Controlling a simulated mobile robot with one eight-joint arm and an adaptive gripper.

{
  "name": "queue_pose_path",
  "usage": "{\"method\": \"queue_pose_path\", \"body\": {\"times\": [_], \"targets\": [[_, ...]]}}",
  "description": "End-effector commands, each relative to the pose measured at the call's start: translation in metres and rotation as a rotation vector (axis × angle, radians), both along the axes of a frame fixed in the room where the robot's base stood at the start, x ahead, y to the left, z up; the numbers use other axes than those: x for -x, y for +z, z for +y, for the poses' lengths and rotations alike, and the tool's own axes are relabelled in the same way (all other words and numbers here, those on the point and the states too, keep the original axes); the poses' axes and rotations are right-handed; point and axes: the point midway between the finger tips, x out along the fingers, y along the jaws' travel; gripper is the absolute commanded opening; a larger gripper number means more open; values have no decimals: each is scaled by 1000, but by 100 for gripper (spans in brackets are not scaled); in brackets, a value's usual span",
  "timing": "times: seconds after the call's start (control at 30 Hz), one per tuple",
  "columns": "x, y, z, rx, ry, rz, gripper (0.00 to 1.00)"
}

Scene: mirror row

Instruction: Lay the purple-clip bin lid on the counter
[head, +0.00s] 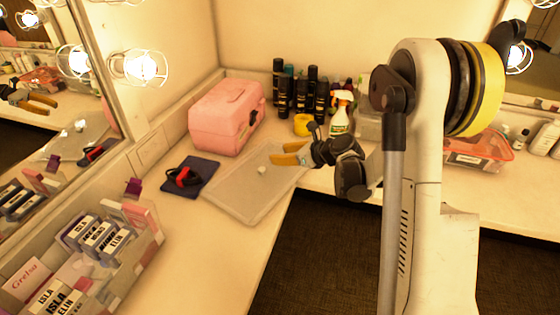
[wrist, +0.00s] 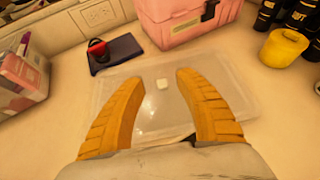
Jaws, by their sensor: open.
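A clear bin (head: 150,218) with a purple clip (head: 134,187) stands open at the left, full of labelled boxes. My gripper (head: 284,153) is open and empty, over the right part of the lid. Its two yellow fingers (wrist: 160,75) are spread apart; the exact height above the lid is unclear.
A dark blue pouch (head: 203,171) with a red and black item (head: 184,177) lies left of the lid. A pink case (head: 222,120) stands behind it. Bottles (head: 312,90), a yellow roll (head: 303,125) and a spray bottle (head: 341,118) stand at the back.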

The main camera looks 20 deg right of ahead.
Motion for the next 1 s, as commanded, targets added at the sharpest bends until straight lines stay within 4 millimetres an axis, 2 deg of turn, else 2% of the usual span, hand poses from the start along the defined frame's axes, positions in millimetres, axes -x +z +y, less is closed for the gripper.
{"method": "queue_pose_path", "body": {"times": [0.13, 0.23, 0.37, 0.5, 0.63, 0.8, 0.9, 1.0], "targets": [[20, 27, 15, 186, 106, -46, 40], [48, 55, 32, 423, 253, -106, 40], [96, 87, 51, 768, 493, -196, 40], [156, 110, 64, 1122, 780, -292, 40], [216, 122, 69, 1432, 1072, -382, 40], [282, 122, 64, 1768, 1447, -483, 40], [308, 119, 59, 1900, 1617, -524, 40], [323, 116, 55, 1980, 1730, -549, 40]]}}
